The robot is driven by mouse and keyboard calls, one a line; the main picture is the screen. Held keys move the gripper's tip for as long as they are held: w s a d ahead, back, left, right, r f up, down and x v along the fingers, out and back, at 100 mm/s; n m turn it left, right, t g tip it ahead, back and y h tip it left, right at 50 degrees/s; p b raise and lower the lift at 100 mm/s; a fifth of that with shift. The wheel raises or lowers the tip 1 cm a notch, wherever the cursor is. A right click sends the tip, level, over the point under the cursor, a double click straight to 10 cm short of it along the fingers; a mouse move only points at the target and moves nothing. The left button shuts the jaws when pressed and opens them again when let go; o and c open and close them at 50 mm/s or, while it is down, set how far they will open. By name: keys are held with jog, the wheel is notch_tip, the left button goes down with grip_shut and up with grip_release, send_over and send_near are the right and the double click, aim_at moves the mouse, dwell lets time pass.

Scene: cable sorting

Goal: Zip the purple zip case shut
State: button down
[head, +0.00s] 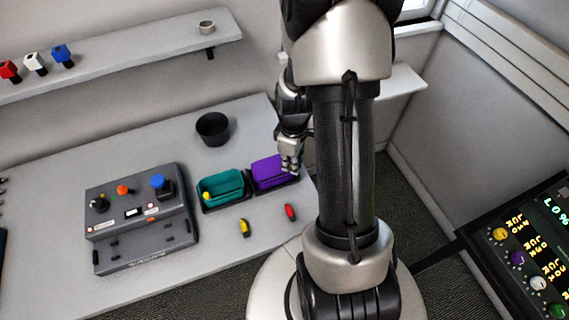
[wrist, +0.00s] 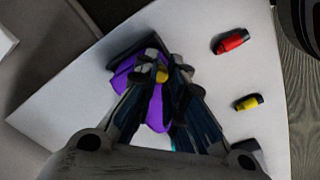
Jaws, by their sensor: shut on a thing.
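The purple zip case (head: 266,173) sits in a dark tray on the table; it also shows in the wrist view (wrist: 124,82), partly covered by my fingers. My gripper (head: 290,168) is over the right end of the case, pointing down. In the wrist view my gripper (wrist: 160,76) is shut on a small yellow piece (wrist: 162,75), which looks like the zip pull of the case. The fingers hide much of the case, so I cannot tell how far its opening is closed.
A teal case (head: 222,186) with a yellow pull stands just left of the purple one. A yellow connector (head: 244,228) and a red connector (head: 290,212) lie in front. A black cup (head: 212,128) stands behind; a grey control box (head: 140,220) is at left.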

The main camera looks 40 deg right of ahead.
jog(key=c, duration=1.6)
grip_release()
jog(key=shift+r, duration=0.1)
notch_tip(320, 180, up, 12)
jog(key=shift+f, duration=0.1)
jog(key=s+a+r+m+t, duration=0.1)
jog(key=s+a+r+m, duration=0.1)
jog(key=s+a+r, duration=0.2)
jog(key=s+a+r+m+t, duration=0.2)
jog(key=s+a+r, duration=0.1)
jog(key=a+r, duration=0.2)
jog(key=s+a+r+m+t, duration=0.1)
jog(key=s+a+r, duration=0.3)
jog(key=a, duration=0.4)
jog(key=shift+s+a+r+m+t, duration=0.15)
jog(key=shift+a+r+m, duration=0.05)
jog(key=shift+r, duration=0.2)
jog(key=shift+s+a+r+m+t, duration=0.15)
jog(key=shift+r+m, duration=0.05)
jog(key=shift+r, duration=0.15)
